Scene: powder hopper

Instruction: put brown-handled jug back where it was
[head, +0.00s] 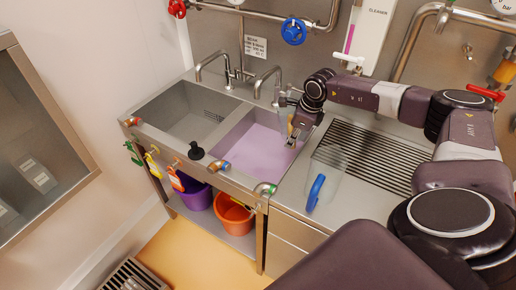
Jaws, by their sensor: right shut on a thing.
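My right gripper (294,139) reaches in from the right over the far right corner of the right basin. It is shut on a mostly hidden thing, apparently the brown-handled jug (286,117): a pale clear wall and a small yellow-brown part show beside the fingers. The handle's shape and the jug's contents cannot be made out. The right basin (262,142) holds flat purple liquid below the gripper. Another clear jug (329,165) with a blue handle stands on the counter to the right of that basin. My left gripper is not in view.
The left basin (186,121) looks empty. Two taps (265,80) rise behind the basins. A ridged drainboard (370,155) lies right of the blue-handled jug. A black plunger-like knob (196,151) sits on the front rim. Purple (194,194) and orange (234,214) buckets stand below.

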